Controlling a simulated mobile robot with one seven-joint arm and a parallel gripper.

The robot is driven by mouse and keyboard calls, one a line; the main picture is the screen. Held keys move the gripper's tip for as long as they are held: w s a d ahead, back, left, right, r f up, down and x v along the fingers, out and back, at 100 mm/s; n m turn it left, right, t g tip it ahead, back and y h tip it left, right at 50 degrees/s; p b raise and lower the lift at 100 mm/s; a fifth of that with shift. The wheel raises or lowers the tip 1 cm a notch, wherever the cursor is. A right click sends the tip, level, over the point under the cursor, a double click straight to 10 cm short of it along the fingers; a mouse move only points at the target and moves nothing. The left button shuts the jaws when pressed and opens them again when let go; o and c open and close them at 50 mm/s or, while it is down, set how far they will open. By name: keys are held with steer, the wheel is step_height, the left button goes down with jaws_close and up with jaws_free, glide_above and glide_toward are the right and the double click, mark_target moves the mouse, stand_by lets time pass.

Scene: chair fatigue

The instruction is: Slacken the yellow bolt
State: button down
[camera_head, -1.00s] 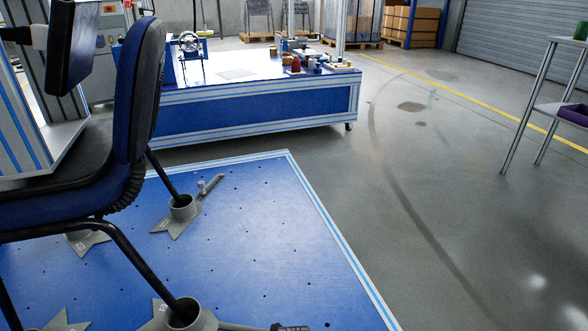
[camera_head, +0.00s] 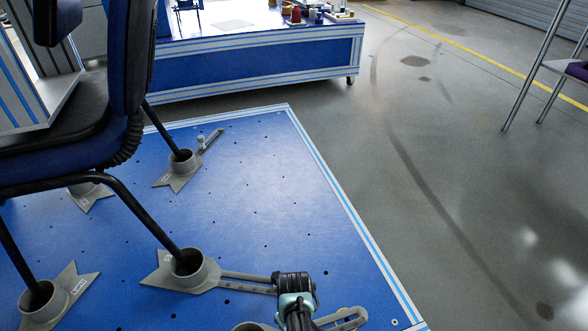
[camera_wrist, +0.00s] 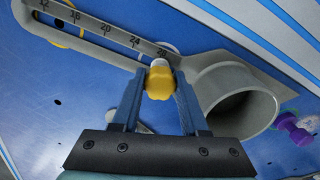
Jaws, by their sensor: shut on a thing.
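The yellow bolt (camera_wrist: 159,84) sits between the two blue fingers of my gripper (camera_wrist: 159,76) in the wrist view, with a pale tip beyond it. The fingers press on it from both sides. It stands at the slotted, numbered arm (camera_wrist: 112,36) of a grey foot clamp, close to the clamp's round cup (camera_wrist: 243,102). In the head view my gripper (camera_head: 296,309) is at the bottom edge, above the blue platform, right of the clamp (camera_head: 188,268) around the near chair leg. Its fingertips and the bolt's contact are hidden there.
The chair (camera_head: 70,150) stands on the blue platform (camera_head: 250,190), its legs in grey clamps. A purple bolt (camera_wrist: 291,126) lies right of the cup in the wrist view. A blue workbench (camera_head: 250,70) stands behind. Open grey floor lies to the right.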

stand_by(0.3)
steer(key=n, duration=0.4)
steer(key=shift+c, duration=2.2)
jaws_free()
steer(key=m, duration=0.3)
steer(key=shift+m, duration=0.4)
